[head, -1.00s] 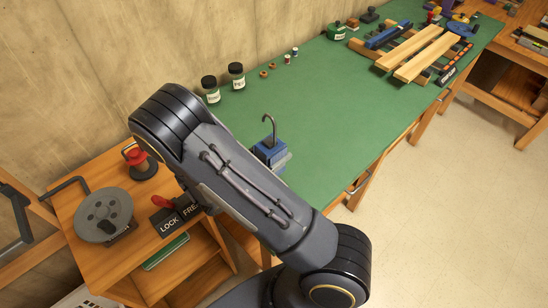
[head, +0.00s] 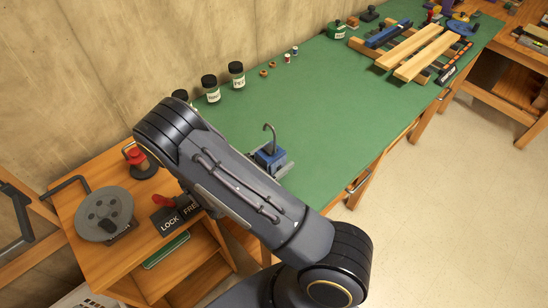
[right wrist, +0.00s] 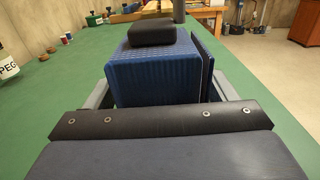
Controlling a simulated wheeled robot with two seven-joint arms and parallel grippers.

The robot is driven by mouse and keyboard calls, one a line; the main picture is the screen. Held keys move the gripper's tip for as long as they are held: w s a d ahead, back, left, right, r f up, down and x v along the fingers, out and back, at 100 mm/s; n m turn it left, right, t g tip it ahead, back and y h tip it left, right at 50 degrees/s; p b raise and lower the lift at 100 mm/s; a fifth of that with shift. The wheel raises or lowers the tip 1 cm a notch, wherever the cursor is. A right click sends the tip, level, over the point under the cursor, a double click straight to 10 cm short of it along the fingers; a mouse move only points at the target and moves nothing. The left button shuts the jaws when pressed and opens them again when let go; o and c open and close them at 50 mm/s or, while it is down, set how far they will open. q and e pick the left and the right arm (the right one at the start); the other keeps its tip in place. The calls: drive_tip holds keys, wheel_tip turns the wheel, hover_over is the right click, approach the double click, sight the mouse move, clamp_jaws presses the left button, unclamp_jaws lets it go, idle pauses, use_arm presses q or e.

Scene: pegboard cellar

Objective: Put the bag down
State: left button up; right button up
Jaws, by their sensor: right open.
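The blue, boxy thing (head: 266,159) with a dark bent hook on top seems to be the bag. It is over the near end of the green bench top, upright, its lower part hidden by my arm. In the right wrist view the blue body (right wrist: 160,72) fills the middle, with a black block on top. My right gripper (right wrist: 160,92) is open, with its grey fingers on either side of the blue body. In the head view only a grey finger part shows beside it. I cannot tell whether the underside touches the bench. My left gripper is not in view.
The green bench top (head: 315,115) is clear ahead. Lidded jars (head: 237,75) and small spools stand along the wall. Planks (head: 428,52) lie on a frame at the far end. A wooden side stand holds a grey disc (head: 104,214) and a LOCK/FREE lever.

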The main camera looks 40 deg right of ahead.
drive_tip(key=shift+r, duration=0.15)
drive_tip(key=shift+a, duration=0.25)
drive_tip(key=a, duration=0.4)
drive_tip(key=a+b, duration=0.1)
drive_tip(key=a, duration=0.2)
drive_tip(key=s+a+b, duration=0.1)
drive_tip(key=a, duration=0.3)
drive_tip(key=shift+a, duration=0.3)
